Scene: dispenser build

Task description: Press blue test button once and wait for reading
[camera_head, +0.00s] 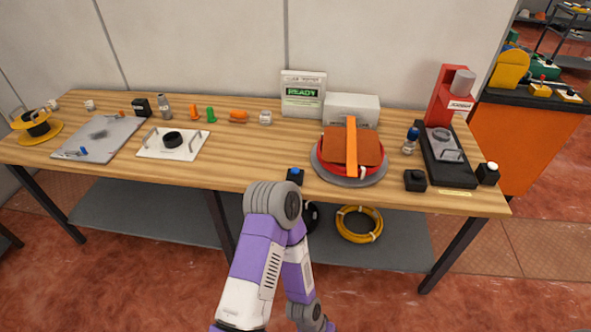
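The blue test button (296,170) sits on a small black box (295,178) at the table's front edge, left of the turntable. Behind it, at the wall, a white unit (303,110) has a screen (303,92) reading "READY" in green. One of my arms, purple and white, rises from the bottom centre, its grey elbow joint just in front of and below the button box. The elbow looks apart from the button. Neither of my grippers shows in the head view.
On the wooden table (240,170), a round turntable (350,180) with red and orange parts stands right of the button. A red press (447,95), a black button box (415,181) and another box with a white button (488,173) are at the right. Trays and small parts are left.

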